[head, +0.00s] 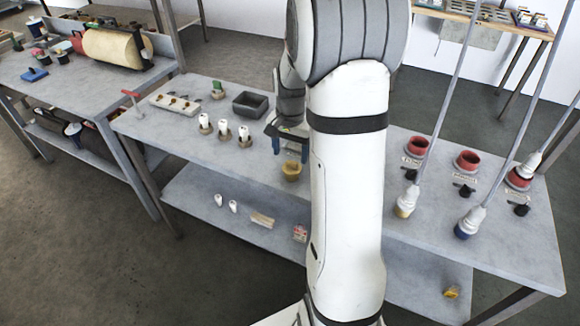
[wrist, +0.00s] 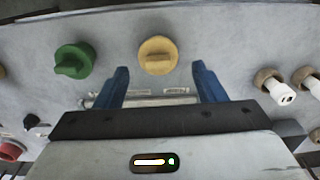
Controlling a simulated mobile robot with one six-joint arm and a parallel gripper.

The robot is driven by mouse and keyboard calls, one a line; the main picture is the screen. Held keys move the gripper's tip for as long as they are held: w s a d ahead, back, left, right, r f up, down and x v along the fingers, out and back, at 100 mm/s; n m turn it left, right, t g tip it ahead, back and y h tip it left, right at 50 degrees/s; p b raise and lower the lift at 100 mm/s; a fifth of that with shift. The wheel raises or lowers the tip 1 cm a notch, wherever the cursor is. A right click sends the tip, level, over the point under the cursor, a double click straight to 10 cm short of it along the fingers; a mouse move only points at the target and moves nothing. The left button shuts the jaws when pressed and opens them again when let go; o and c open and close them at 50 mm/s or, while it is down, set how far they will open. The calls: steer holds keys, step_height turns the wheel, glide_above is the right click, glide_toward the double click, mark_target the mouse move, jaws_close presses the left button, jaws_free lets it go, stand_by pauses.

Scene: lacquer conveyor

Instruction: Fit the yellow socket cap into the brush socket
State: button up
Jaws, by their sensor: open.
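The yellow socket cap (head: 291,170), round with a raised grip bar, stands near the front edge of the table. In the wrist view the yellow cap (wrist: 157,52) lies just beyond and between my blue fingertips. My gripper (head: 291,148) is open and empty above the cap, with a finger to each side; the open fingers also show in the wrist view (wrist: 160,80). A similar green cap (wrist: 75,60) sits beside it in the wrist view and is hidden behind my arm in the head view. I cannot tell which socket is the brush socket.
White pieces in brown rings (head: 223,130) stand left of my gripper, near a dark tray (head: 251,104). Red sockets (head: 466,160) stand on the right. My arm hides the table's middle.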

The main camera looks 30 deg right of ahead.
mark_target(292, 162)
steer(key=f, duration=0.7)
steer(key=shift+d+f+p, duration=0.15)
steer(key=shift+d+p, duration=0.1)
steer(key=shift+p, duration=0.1)
steer(key=c, duration=0.8)
